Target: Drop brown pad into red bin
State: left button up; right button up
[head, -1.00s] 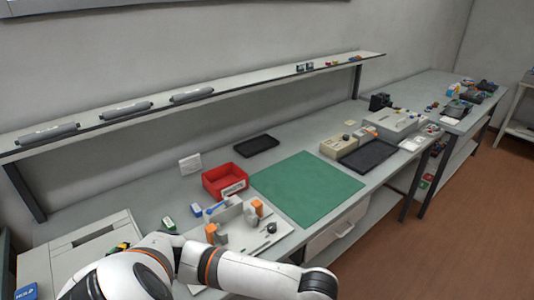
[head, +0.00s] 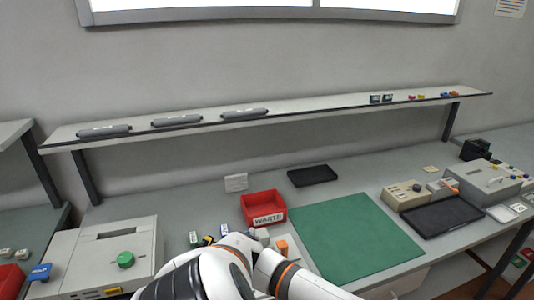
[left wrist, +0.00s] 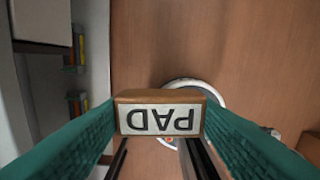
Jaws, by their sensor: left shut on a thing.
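The brown pad (left wrist: 160,97), a small block with a white label reading PAD, is held between the two green fingers of my left gripper (left wrist: 160,115) in the left wrist view. Brown floor lies beneath it there, not the bench. The red bin (head: 263,218), an open box with a white label on its front, stands on the bench in the head view, left of the green mat. My left arm crosses the bottom of the head view in front of the bench. Its gripper and the pad are not visible there. My right gripper is in neither view.
The green mat (head: 355,240) is bare. A black tray (head: 312,175) lies behind it, and a white block (head: 236,182) stands behind the bin. A grey machine (head: 97,262) with a green knob is at the left. A shelf (head: 300,108) runs above the bench.

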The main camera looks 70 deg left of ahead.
aim_at(263, 209)
jog(key=i+u, duration=0.2)
jog(key=u, duration=0.25)
jog(key=i+u, duration=0.2)
jog(key=u, duration=0.25)
jog(key=i+u, duration=0.15)
jog(key=u, duration=0.3)
